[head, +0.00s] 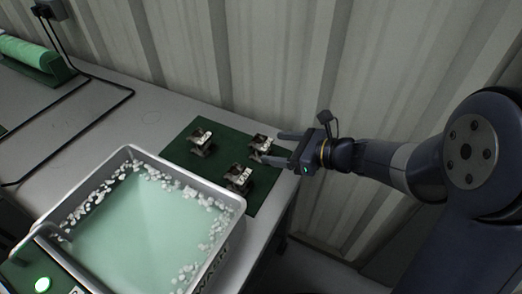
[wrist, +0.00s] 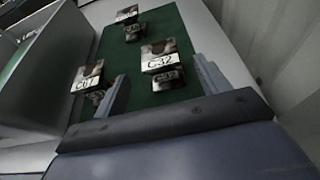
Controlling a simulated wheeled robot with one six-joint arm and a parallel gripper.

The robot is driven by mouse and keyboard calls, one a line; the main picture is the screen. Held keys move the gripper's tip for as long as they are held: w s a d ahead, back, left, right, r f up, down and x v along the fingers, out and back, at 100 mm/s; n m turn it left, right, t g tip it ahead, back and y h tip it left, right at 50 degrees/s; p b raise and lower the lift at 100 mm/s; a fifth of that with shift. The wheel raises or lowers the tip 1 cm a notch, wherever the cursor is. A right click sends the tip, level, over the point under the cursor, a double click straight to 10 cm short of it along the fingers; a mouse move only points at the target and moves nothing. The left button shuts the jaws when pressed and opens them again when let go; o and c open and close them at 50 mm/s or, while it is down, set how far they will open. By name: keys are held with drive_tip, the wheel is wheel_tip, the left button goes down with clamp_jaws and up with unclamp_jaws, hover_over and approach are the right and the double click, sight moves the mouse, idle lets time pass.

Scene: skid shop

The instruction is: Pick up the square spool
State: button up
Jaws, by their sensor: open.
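Three small brown-and-white labelled spools rest on a dark green mat (head: 180,152). One, the right-hand spool (head: 261,142), is marked C32 and shows in the wrist view (wrist: 160,58). The front spool (head: 239,179) appears to read C67 in the wrist view (wrist: 86,80). The left spool (head: 201,140) is the far one in the wrist view (wrist: 128,14). I cannot tell which is called square. My gripper (head: 271,148) is open and empty at the mat's right edge. In the wrist view its fingers (wrist: 161,72) point toward the C32 spool, one on each side; contact is not clear.
A metal wash basin (head: 196,178) of pale green liquid with white foam stands left of the mat. A corrugated wall (head: 240,60) rises behind the bench. A green roll (head: 28,52) lies far left.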

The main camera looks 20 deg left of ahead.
sight(262, 142)
drive_tip(key=shift+w+a, duration=0.15)
drive_tip(key=shift+w, duration=0.25)
drive_tip(key=x, duration=0.2)
drive_tip(key=b+x, duration=0.1)
drive_tip(key=x, duration=0.1)
drive_tip(key=shift+s+a+r, duration=0.15)
drive_tip(key=shift+s+r, duration=0.15)
drive_tip(key=shift+r, duration=0.05)
drive_tip(key=shift+w+a+f, duration=0.1)
drive_tip(key=shift+a, duration=0.45)
drive_tip(key=shift+c, duration=0.3)
drive_tip(key=c, duration=1.1)
